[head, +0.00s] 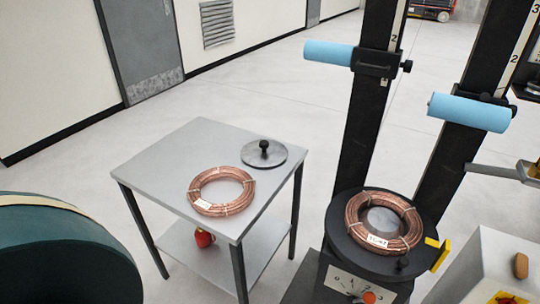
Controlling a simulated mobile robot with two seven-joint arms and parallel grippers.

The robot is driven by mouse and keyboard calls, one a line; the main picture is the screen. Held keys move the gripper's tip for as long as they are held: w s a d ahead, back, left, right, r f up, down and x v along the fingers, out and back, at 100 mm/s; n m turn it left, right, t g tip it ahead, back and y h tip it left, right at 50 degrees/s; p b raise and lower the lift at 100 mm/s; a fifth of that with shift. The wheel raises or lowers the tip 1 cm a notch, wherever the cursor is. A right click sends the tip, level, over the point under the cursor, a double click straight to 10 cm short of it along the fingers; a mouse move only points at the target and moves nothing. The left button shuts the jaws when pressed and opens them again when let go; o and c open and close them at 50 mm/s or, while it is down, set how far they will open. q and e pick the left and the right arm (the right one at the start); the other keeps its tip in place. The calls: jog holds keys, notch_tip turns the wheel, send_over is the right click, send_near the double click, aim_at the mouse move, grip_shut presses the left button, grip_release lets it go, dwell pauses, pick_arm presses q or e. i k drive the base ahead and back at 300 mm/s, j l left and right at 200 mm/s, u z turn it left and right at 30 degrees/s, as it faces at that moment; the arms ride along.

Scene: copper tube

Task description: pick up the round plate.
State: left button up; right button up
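The round plate (263,160) is a flat grey disc with a black knob standing up from its middle. It lies flat on the top of the small grey table (165,160), near the far right corner. Nothing covers it. A copper tube coil (196,193) with a white label lies on the same table, nearer to me and to the left of the plate, with a small gap between them. Neither of my grippers shows in the head view.
A machine with a black post and blue roller (328,53) stands right of the table. A second copper coil (357,217) lies on its black turntable (338,222). A dark green round object (60,260) is at lower left. A red item (204,238) sits on the table's lower shelf.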

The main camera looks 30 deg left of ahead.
aim_at(261, 153)
jog(key=j+z, duration=0.15)
jog(key=z, duration=1.1)
jog(key=k+j, duration=0.25)
jog(key=j, duration=0.2)
jog(key=k+j, duration=0.25)
jog(key=j, duration=0.2)
